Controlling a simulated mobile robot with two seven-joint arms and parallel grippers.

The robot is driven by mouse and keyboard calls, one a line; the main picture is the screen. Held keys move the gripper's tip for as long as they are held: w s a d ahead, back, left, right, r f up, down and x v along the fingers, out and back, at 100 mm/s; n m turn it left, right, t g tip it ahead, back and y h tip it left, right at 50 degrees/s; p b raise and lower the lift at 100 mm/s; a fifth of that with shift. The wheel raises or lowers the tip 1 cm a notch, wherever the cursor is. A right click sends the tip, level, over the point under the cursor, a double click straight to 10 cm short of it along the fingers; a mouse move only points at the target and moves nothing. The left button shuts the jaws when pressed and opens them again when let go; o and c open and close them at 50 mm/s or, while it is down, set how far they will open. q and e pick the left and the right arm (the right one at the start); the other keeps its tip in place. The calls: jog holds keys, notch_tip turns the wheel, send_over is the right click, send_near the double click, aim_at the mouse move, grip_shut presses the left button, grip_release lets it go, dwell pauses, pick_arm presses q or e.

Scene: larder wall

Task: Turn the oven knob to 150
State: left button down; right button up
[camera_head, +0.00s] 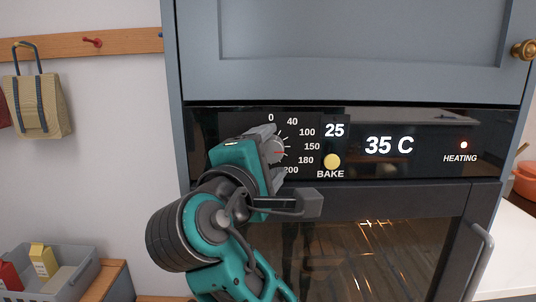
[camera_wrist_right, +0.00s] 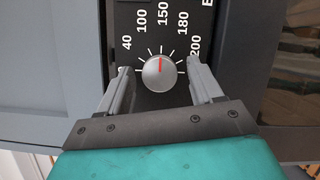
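The oven knob (camera_head: 277,150) is a round silver dial on the black control panel, partly covered by my right gripper in the head view. In the right wrist view the knob (camera_wrist_right: 160,75) shows fully, and its red mark points straight up, at or very near 150 (camera_wrist_right: 163,13). My right gripper (camera_wrist_right: 160,85) is open, with one finger on each side of the knob and a gap visible on both sides. The right gripper (camera_head: 268,148) also shows in the head view, at the panel. My left gripper is not in view.
The panel display (camera_head: 389,146) reads 35 C, with 25 above a yellow BAKE button (camera_head: 332,161) and a lit HEATING lamp (camera_head: 463,145). The oven door handle (camera_head: 480,255) is lower right. A grey crate (camera_head: 75,283) stands lower left; a bag (camera_head: 38,105) hangs on the wall.

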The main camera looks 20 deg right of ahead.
jog(key=shift+s+a, duration=0.15)
jog(key=shift+s, duration=0.05)
jog(key=b+v, duration=0.1)
jog(key=v, duration=1.1)
jog(key=shift+s, duration=0.2)
jog(key=shift+a, duration=0.15)
